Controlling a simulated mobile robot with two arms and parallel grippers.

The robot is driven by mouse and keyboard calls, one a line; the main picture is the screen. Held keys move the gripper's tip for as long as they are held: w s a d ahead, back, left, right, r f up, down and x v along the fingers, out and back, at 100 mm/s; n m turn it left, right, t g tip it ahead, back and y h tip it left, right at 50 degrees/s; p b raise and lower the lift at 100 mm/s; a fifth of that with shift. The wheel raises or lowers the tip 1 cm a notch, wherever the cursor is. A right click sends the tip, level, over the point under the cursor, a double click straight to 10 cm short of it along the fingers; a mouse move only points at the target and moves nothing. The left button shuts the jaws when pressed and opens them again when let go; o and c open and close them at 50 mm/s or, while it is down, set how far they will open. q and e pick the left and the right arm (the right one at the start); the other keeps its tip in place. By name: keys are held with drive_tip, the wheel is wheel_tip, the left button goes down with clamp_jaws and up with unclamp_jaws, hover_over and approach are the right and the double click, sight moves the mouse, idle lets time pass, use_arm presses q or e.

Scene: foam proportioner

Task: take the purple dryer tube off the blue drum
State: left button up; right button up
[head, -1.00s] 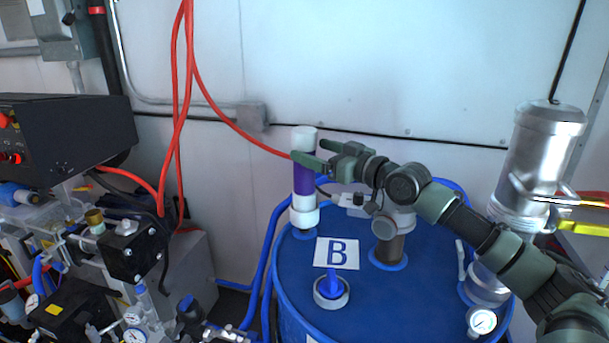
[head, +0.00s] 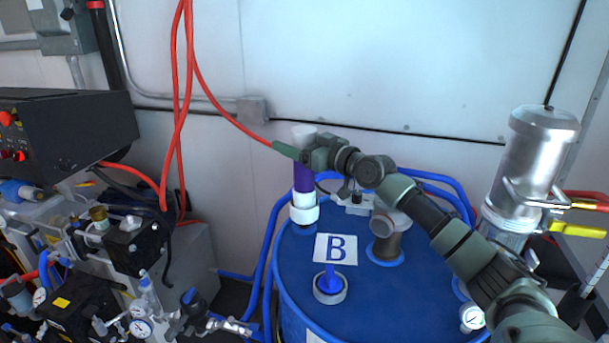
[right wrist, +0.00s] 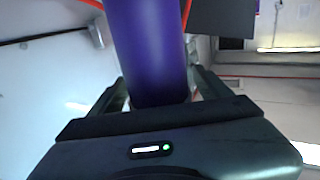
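The dryer tube (head: 304,178), purple with a white top cap and a white lower collar, stands upright on the blue drum (head: 300,290) at its back left. My right gripper (head: 295,153) is at the tube's upper part, one green finger crossing in front of it just below the cap. In the right wrist view the purple tube (right wrist: 148,50) stands between the two fingers, with a small gap beside the right-hand finger. The gripper looks open around the tube; the far finger is hidden in the head view. My left gripper is not in view.
On the drum are a white card marked B (head: 335,249), a blue-handled cap (head: 330,286) and a grey elbow pipe (head: 388,240). A silver canister (head: 530,160) stands at the right. Red hoses (head: 215,105) hang behind the tube. Machinery fills the left.

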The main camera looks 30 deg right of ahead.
clamp_jaws()
drive_tip(key=shift+r, duration=0.1)
